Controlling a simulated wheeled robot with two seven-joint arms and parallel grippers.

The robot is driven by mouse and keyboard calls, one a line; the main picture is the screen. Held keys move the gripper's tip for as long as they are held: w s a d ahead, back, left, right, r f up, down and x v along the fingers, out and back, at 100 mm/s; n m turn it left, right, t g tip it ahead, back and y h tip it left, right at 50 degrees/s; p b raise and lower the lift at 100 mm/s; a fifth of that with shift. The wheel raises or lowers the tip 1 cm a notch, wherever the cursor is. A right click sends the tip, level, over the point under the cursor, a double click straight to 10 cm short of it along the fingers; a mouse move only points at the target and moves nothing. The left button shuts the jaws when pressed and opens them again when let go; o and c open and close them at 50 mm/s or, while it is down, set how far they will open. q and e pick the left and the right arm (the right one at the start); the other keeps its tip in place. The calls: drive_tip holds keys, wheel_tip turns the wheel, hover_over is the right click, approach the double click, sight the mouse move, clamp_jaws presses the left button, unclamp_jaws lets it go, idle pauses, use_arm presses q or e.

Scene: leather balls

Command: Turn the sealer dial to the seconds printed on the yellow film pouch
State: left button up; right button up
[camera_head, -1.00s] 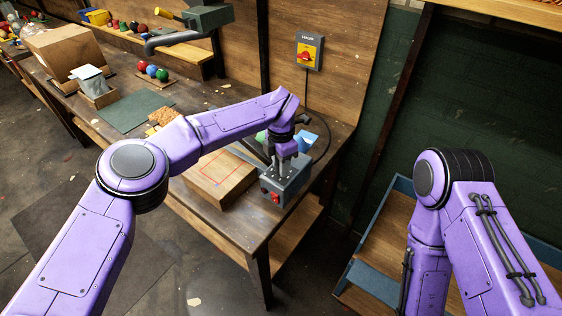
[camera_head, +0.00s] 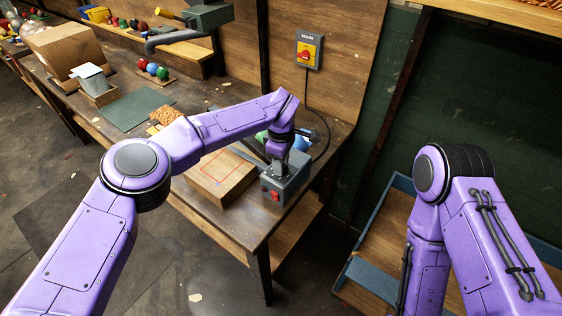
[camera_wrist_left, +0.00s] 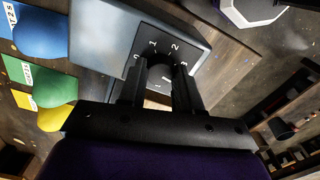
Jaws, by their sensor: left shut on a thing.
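The grey sealer (camera_head: 291,188) with a red switch sits at the table's front right corner. In the left wrist view, its dark dial plate (camera_wrist_left: 189,51) shows numbers from 0 to 3 around a dark knob (camera_wrist_left: 160,74). My left gripper (camera_head: 279,172) points down onto the sealer's top. In the wrist view its fingers (camera_wrist_left: 160,88) are shut on the knob and hide much of it and any pointer. The yellow film pouch (camera_wrist_left: 52,118) lies left of the sealer there, beside green and blue pouches; its label is too small to read. My right gripper is out of view.
A wooden block (camera_head: 222,178) with a red outline stands left of the sealer. A green pouch (camera_head: 262,137) lies behind it. A cable runs to a wall switch box (camera_head: 308,51). A green mat (camera_head: 135,108) lies farther left.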

use_arm(q)
drive_tip(key=shift+w+r+m, duration=0.15)
drive_tip(key=shift+r+m, duration=0.1)
drive_tip(key=shift+m, duration=0.75)
drive_tip(key=o, duration=0.9)
drive_tip(key=shift+c, duration=0.2)
drive_tip(key=shift+o, duration=0.9)
drive_tip(key=shift+f, duration=0.15)
